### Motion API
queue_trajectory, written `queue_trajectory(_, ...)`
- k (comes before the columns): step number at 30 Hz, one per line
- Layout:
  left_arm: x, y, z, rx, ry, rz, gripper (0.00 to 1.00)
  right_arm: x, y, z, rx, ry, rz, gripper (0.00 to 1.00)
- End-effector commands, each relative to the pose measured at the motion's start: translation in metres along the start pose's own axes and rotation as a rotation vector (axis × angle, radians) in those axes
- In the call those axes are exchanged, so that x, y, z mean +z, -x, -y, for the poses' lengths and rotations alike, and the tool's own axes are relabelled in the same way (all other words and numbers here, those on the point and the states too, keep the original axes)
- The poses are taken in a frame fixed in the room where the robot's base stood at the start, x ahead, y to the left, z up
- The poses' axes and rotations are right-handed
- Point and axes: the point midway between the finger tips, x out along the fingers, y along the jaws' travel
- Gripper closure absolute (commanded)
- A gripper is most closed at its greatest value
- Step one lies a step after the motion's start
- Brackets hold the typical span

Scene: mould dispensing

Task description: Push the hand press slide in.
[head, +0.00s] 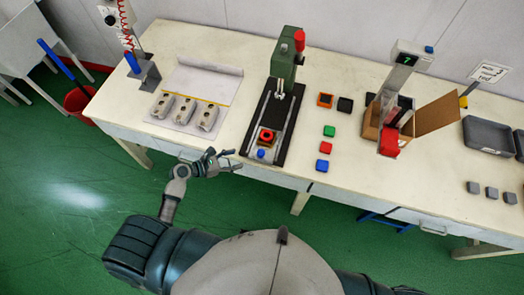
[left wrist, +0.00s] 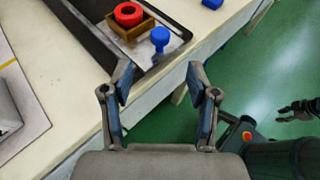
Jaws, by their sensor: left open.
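The green hand press (head: 284,66) with a red handle top stands at the table's middle. Its slide (head: 282,157) is out at the front edge, clear of the ram. It carries an orange-brown nest (head: 267,136) with a red round part in it, and a blue knob (head: 261,154) in front. My left gripper (head: 229,161) is open and empty, just off the table's front edge, left of the knob. In the left wrist view the knob (left wrist: 160,38) stands ahead of the open fingers (left wrist: 160,76), apart from them. My right gripper (left wrist: 298,110) shows small at the right; its opening is unclear.
Left of the press lies a board with several grey moulds (head: 185,112). Green, red and blue blocks (head: 326,147) lie to its right. Further right stand a display post (head: 402,68), an open cardboard box (head: 372,125) and grey trays (head: 488,135). The floor in front is clear.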

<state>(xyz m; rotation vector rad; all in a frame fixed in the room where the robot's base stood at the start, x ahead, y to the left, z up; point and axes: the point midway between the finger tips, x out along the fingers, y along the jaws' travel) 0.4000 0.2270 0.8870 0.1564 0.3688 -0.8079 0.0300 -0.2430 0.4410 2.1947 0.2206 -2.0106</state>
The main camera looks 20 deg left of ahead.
Motion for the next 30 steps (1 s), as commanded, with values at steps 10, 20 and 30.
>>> queue_trajectory(10, 0.0, -0.084, 0.0, 0.0, -0.001, 0.001, 0.41, 0.0, -0.003, 0.0, 0.0, 0.0, 0.001, 0.6)
queue_trajectory(20, 0.0, -0.125, 0.0, 0.0, -0.003, -0.001, 0.41, 0.001, -0.005, 0.0, 0.0, -0.001, 0.001, 0.6)
queue_trajectory(30, 0.0, -0.128, 0.0, 0.0, -0.003, -0.002, 0.46, 0.001, -0.005, 0.0, 0.0, -0.001, 0.001, 0.6)
